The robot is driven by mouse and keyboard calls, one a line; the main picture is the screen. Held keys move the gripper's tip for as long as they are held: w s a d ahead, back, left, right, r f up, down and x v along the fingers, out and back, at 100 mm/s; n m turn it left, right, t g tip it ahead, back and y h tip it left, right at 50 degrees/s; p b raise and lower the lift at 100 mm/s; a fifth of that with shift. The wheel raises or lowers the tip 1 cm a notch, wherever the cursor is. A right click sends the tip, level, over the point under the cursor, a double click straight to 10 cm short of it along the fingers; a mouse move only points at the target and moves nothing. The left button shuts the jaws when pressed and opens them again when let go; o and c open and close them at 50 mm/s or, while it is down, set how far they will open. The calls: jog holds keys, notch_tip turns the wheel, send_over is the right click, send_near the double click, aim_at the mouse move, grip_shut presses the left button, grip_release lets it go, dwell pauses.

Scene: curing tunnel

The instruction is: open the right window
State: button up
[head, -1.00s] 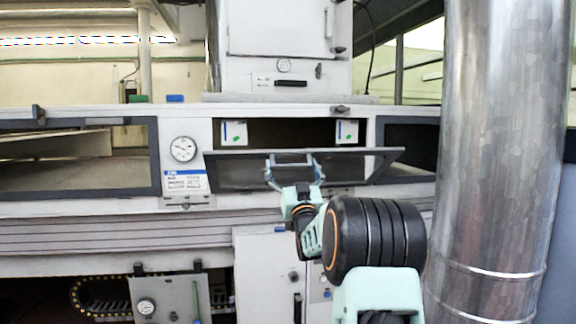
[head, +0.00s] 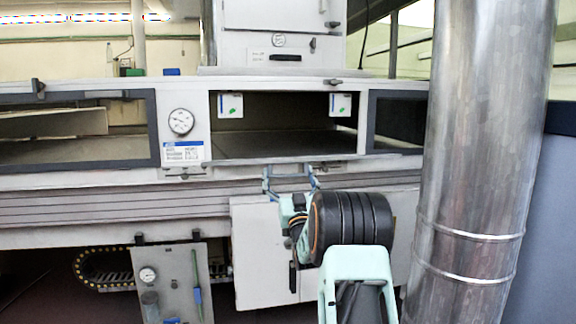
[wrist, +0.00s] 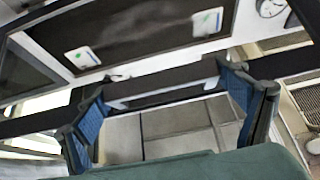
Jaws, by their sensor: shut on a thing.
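The right window's opening (head: 285,125) shows in the middle of the head view, uncovered, with its dark interior in sight. Its hinged panel is swung down, nearly edge-on below the opening, and is hard to make out in the head view. In the wrist view a dark bar of its frame (wrist: 160,80) runs across between my fingers. My gripper (head: 290,178) is just below the opening's lower edge. In the wrist view my gripper (wrist: 160,88) has its blue-padded fingers wide apart, shut on the window; the exact contact is unclear.
A left window (head: 75,130) and a dark pane (head: 397,122) flank the opening. A gauge (head: 180,121) and label sit left of it. A large metal duct (head: 480,160) stands close on the right of my arm. A white door (head: 262,250) is below.

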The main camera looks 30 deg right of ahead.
jog(key=shift+f, duration=0.55)
jog(key=o, duration=1.5)
jog(key=shift+r, duration=0.15)
jog(key=shift+s, duration=0.1)
jog(key=v, duration=1.2)
